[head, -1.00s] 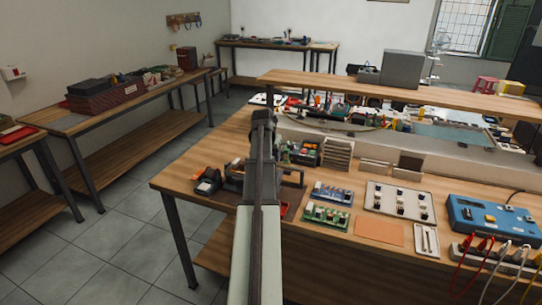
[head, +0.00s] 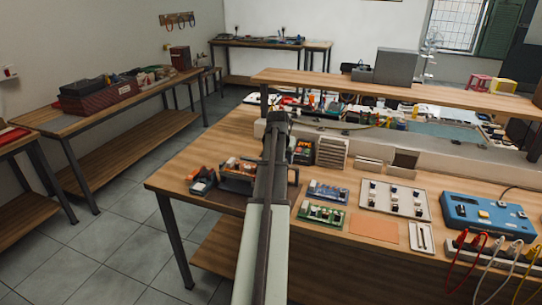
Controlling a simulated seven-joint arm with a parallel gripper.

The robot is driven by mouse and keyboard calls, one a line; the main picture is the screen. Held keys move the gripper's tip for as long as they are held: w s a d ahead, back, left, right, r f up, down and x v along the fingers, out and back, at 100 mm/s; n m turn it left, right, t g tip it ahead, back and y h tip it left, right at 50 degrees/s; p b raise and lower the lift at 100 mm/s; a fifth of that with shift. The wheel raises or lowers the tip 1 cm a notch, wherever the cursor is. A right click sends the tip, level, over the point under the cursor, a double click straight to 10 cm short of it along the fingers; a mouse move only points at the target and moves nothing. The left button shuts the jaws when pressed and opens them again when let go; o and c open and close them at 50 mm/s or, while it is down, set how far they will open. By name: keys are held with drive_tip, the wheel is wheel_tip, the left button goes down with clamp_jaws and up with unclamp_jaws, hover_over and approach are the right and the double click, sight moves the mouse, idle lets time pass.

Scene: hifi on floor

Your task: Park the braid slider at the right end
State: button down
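I cannot pick out the braid slider for sure. A dark-framed fixture (head: 236,178) with red and orange parts sits on the workbench (head: 172,176), near its left end. My arm crosses the middle of the view and covers the right part of this fixture. No slider or end stop on it can be made out at this size.
A small dark tool with an orange part (head: 202,181) lies left of the fixture. A raised shelf (head: 400,93) spans the back.

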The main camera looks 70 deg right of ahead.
drive_tip(key=shift+s, duration=2.2)
drive_tip(key=c, duration=0.5)
unclamp_jaws()
drive_tip(key=v, duration=1.4)
drive_tip(key=shift+f, duration=0.1)
